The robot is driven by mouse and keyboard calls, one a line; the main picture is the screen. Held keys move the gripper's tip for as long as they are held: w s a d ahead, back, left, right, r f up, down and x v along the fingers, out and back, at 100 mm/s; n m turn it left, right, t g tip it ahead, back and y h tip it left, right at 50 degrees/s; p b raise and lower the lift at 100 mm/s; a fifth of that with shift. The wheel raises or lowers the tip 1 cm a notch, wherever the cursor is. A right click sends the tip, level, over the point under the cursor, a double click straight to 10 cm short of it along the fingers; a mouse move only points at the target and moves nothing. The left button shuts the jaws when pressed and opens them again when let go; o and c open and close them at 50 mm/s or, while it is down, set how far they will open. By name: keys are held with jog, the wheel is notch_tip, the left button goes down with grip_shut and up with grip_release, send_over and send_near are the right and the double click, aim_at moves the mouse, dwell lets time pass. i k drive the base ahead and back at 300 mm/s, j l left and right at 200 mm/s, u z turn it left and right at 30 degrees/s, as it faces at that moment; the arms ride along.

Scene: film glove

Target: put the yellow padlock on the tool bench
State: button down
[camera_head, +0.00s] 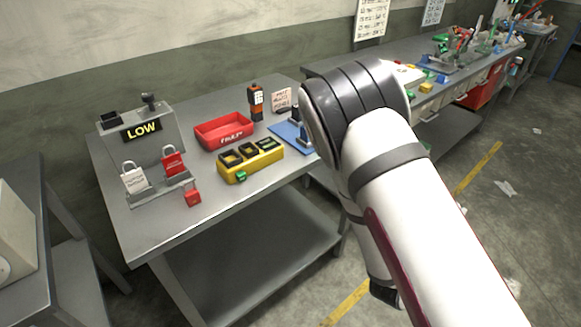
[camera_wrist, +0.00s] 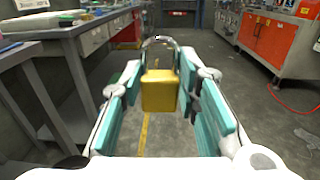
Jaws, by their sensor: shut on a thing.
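The yellow padlock (camera_wrist: 160,92), with a grey shackle on top, is upright between the teal finger pads of my gripper (camera_wrist: 161,100) in the wrist view. My gripper is shut on its body and holds it up over the open floor, apart from any bench. In the head view my own arm hides the padlock and the fingers. A long grey bench (camera_head: 325,68) with tools and small parts runs along the wall at the back right; its near edge (camera_wrist: 70,31) shows at the left of the wrist view. I cannot tell from any label which bench is the tool bench.
An orange-fronted cabinet (camera_wrist: 275,42) stands at the right. The floor (camera_wrist: 230,95) between is mostly clear.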

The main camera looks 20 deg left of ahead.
aim_at(286, 169)
jog(key=i+l+u, duration=0.3)
jog(key=l+u, duration=0.25)
jog(key=i+l+u, duration=0.15)
jog(key=l+u, duration=0.15)
jog(key=l, duration=0.15)
jog(key=i+l+u, duration=0.1)
jog(key=l+u, duration=0.5)
jog(key=l, duration=0.2)
jog(key=i+l, duration=0.1)
jog(key=l, duration=0.45)
jog(key=i+l, duration=0.1)
jog(key=l, duration=0.4)
jog(key=i+l, duration=0.1)
jog(key=l, duration=0.45)
jog(key=i+j, duration=0.15)
jog(key=i, duration=0.15)
